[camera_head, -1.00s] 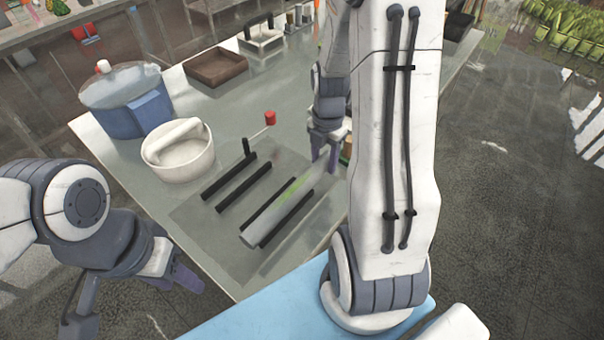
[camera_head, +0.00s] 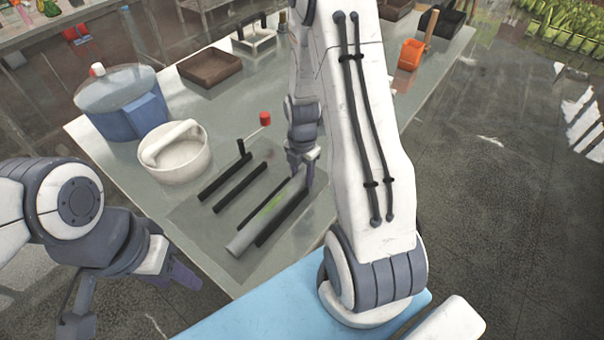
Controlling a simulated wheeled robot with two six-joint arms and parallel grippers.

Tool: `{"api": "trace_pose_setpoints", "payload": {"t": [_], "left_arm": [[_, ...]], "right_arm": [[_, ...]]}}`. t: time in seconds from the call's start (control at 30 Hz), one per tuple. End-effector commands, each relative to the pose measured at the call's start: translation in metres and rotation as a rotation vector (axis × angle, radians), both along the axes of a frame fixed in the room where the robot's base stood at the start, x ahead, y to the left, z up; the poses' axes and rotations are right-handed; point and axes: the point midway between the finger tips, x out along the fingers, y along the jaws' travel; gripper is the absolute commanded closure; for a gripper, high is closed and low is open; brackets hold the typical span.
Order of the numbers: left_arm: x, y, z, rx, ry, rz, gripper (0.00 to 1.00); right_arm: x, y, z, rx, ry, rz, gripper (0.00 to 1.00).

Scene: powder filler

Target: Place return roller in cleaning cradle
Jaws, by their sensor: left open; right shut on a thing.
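The return roller (camera_head: 246,233), a grey cylinder with a green streak, lies diagonally along a pair of black bars (camera_head: 283,217). Another pair of black bars (camera_head: 226,178) to its left is empty. I cannot tell which pair is the cleaning cradle, or whether the roller rests on its bars or is slightly above them. My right gripper (camera_head: 301,179) is shut on the roller's far end; its fingertips partly hide that end. My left gripper (camera_head: 130,298) is open and empty off the table's near left edge, far from the roller.
A red-knobbed crank (camera_head: 265,119) stands behind the bars. A white round pot (camera_head: 174,155) and a blue lidded vessel (camera_head: 123,103) stand at left. A brown tray (camera_head: 210,68) and an orange bin (camera_head: 411,54) are farther back. My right arm hides part of the table.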

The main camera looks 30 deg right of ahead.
Motion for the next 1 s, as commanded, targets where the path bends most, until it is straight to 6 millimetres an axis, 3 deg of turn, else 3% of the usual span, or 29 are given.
{"api": "trace_pose_setpoints", "payload": {"t": [0.03, 0.1, 0.53, 1.0], "left_arm": [[0.000, 0.000, 0.000, 0.000, 0.000, 0.000, 0.50], [0.000, 0.000, 0.000, 0.000, 0.000, 0.000, 0.50], [0.000, 0.000, -0.002, 0.000, 0.000, 0.000, 0.50], [0.000, 0.000, -0.014, 0.000, 0.000, -0.001, 0.50]], "right_arm": [[0.000, 0.000, -0.001, 0.000, 0.000, 0.000, 0.41], [0.000, 0.000, 0.000, 0.000, 0.000, 0.000, 0.22], [0.001, 0.000, 0.008, -0.001, -0.003, 0.000, 0.22], [0.001, -0.001, 0.097, -0.002, -0.005, 0.000, 0.22]]}}
